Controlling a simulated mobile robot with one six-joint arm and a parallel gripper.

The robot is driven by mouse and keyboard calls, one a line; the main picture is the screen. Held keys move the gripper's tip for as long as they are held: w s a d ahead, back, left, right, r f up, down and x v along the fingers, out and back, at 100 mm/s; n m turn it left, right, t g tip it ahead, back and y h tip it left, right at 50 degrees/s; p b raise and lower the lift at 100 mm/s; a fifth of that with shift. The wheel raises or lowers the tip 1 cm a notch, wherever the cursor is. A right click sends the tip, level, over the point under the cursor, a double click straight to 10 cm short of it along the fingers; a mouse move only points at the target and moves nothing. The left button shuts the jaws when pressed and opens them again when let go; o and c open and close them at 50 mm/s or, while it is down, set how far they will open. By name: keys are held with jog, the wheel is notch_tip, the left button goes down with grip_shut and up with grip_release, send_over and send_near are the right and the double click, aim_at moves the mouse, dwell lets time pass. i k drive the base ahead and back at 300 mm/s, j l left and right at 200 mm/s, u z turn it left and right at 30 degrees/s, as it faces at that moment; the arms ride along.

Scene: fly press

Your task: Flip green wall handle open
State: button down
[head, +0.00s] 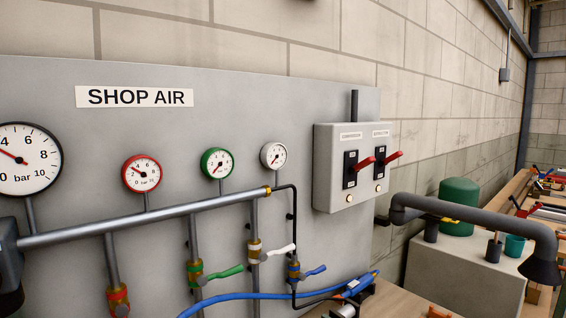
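The green lever handle (224,272) is on a brass valve with a green band (195,274), on a vertical drop pipe of the grey SHOP AIR wall panel. The handle sticks out to the right and slightly up, across the line of its pipe. A green-rimmed gauge (217,163) sits above that pipe. My gripper is not in the head view, so its place relative to the handle cannot be seen.
A white handle (280,250) and a blue handle (314,271) are close on the right. A red-banded valve (118,299) is at lower left. A blue hose (255,296) crosses below. A switch box (353,168) with red levers is right.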

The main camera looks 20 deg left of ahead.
aim_at(203, 281)
jog(key=u, duration=1.45)
jog(key=i+l+z, duration=0.2)
jog(key=l, duration=0.2)
jog(key=k, duration=0.1)
